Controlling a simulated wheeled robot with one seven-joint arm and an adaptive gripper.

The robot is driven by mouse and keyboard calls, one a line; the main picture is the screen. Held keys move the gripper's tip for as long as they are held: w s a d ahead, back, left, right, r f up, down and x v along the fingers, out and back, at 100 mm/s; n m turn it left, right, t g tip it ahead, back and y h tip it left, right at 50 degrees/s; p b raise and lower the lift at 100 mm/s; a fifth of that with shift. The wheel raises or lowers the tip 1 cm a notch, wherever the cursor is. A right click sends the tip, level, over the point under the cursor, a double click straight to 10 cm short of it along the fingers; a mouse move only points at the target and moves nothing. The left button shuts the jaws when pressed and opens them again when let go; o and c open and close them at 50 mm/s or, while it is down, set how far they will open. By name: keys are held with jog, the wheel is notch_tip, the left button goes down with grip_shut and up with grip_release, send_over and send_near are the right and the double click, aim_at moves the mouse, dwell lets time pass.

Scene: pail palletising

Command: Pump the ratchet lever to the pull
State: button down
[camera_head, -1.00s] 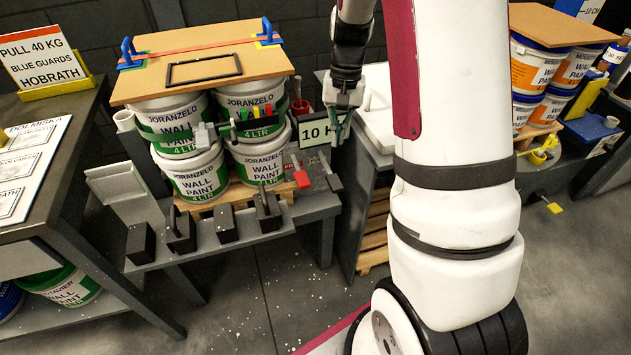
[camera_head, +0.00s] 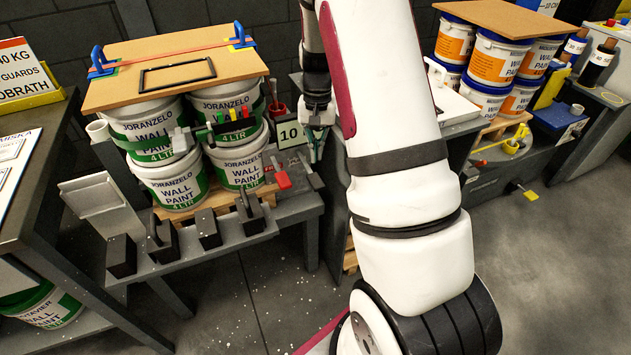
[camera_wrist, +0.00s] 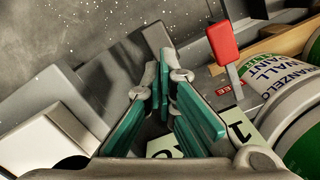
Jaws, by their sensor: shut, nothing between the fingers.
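A red-handled lever (camera_head: 281,178) stands at the right end of the grey bench, beside the stacked white paint pails (camera_head: 173,180). The red handle (camera_wrist: 222,42) shows upright in the wrist view, with partly hidden red lettering by its foot. A dark bar (camera_head: 311,174) lies just right of it; I cannot tell which is the ratchet lever. My gripper (camera_head: 314,148), with teal finger pads, is shut and empty, just right of the number sign (camera_head: 290,134). In the wrist view my gripper (camera_wrist: 168,75) points past the red handle, apart from it.
An orange strap (camera_head: 175,50) crosses the board over the pails, with blue guards (camera_head: 100,60) at its ends. Black blocks (camera_head: 121,256) line the bench front. A colour-marked bar (camera_head: 225,128) crosses the pails. More pails (camera_head: 490,60) stand at right. Speckled floor lies in front.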

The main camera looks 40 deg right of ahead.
aim_at(316, 179)
jog(key=shift+s+a+f+b, duration=0.15)
jog(key=shift+f+b, duration=0.8)
jog(key=shift+f, duration=0.55)
jog(key=shift+s+a+f+b, duration=0.1)
jog(key=shift+f+b, duration=0.85)
jog(key=shift+f, duration=0.55)
jog(key=shift+f, duration=0.1)
